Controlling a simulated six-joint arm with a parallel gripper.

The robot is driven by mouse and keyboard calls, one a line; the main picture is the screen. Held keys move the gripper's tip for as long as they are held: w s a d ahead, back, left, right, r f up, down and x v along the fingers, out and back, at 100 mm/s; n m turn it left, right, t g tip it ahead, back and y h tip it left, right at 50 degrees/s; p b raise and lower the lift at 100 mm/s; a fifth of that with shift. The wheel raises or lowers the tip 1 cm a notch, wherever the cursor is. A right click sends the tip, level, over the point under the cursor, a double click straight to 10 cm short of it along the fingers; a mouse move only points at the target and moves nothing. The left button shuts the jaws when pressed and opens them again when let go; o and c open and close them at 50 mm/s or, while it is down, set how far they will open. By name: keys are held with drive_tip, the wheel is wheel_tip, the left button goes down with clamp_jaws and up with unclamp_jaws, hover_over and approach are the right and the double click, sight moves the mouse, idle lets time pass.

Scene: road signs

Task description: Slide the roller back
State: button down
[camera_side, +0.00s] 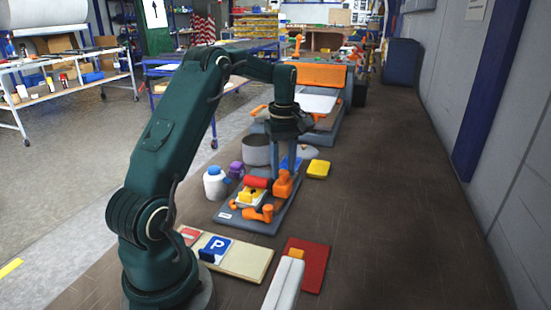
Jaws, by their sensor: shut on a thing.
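A small grey-based press (228,220) stands on the table in front of my arm. A red roller (256,182) lies across it, above a yellow sign piece (251,197). An upright orange handle (283,184) stands at the right end of the roller. My gripper (284,171) points straight down over the press, and its fingers are shut on the orange handle. The fingertips are small and partly hidden here. An orange crank (258,213) sits at the front of the base.
A cream board (243,262) with a blue P sign (215,246) lies in front. A white bottle (214,183), grey pot (257,149) and yellow sponge (318,169) stand around the press. The table's right side is clear.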

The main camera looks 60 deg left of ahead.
sight(283, 171)
drive_tip(key=shift+r, duration=0.1)
drive_tip(key=c, duration=0.5)
unclamp_jaws()
drive_tip(key=shift+r, duration=2.5)
